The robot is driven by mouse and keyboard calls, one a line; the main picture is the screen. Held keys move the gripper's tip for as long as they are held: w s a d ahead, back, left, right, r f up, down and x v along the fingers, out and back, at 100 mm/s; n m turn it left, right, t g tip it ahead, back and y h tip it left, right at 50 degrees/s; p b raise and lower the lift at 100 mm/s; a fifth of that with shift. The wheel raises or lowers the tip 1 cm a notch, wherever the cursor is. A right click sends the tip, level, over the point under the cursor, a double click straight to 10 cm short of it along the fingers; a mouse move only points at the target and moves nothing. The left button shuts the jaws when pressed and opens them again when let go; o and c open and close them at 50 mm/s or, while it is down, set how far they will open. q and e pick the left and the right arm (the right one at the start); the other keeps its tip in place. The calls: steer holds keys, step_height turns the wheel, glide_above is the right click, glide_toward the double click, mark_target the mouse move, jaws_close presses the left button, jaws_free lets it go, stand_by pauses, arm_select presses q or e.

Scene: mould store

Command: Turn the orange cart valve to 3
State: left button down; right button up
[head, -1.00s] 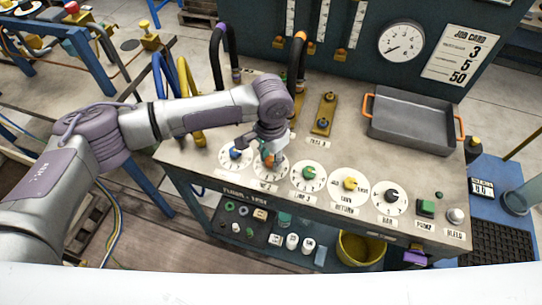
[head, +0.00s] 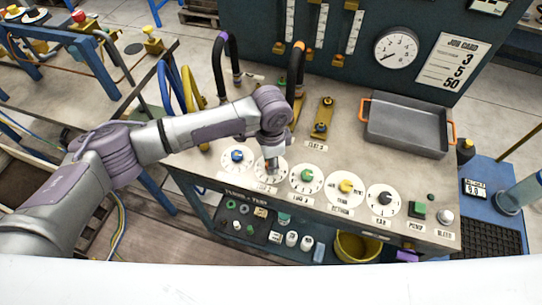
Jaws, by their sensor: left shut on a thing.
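The orange valve (head: 270,170) sits on a round white dial, second from the left in the row on the cart top. My left gripper (head: 271,163) points down over this dial and is shut on the orange knob. The gripper hides most of the knob and part of the scale, so I cannot read its setting. My right gripper is not in view.
A blue knob (head: 237,155) is close on the left and a green knob (head: 307,175) on the right. Yellow (head: 346,186) and black (head: 385,199) knobs follow. Hose loops (head: 297,70) stand behind; a grey tray (head: 408,125) lies right. The job card (head: 455,62) reads 3, 5, 50.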

arm_select(q)
steer(key=m+p, duration=0.1)
steer(key=m, duration=0.2)
steer(key=shift+r, duration=0.15)
steer(key=m, duration=0.2)
steer(key=shift+m+p, duration=0.3)
steer(key=shift+p, duration=0.1)
steer(key=m, duration=0.2)
steer(key=shift+m, duration=0.3)
steer(key=shift+w+m+p, duration=0.1)
steer(key=shift+m+p, duration=0.25)
steer(key=shift+m, duration=1.35)
steer(key=c, duration=0.8)
jaws_free()
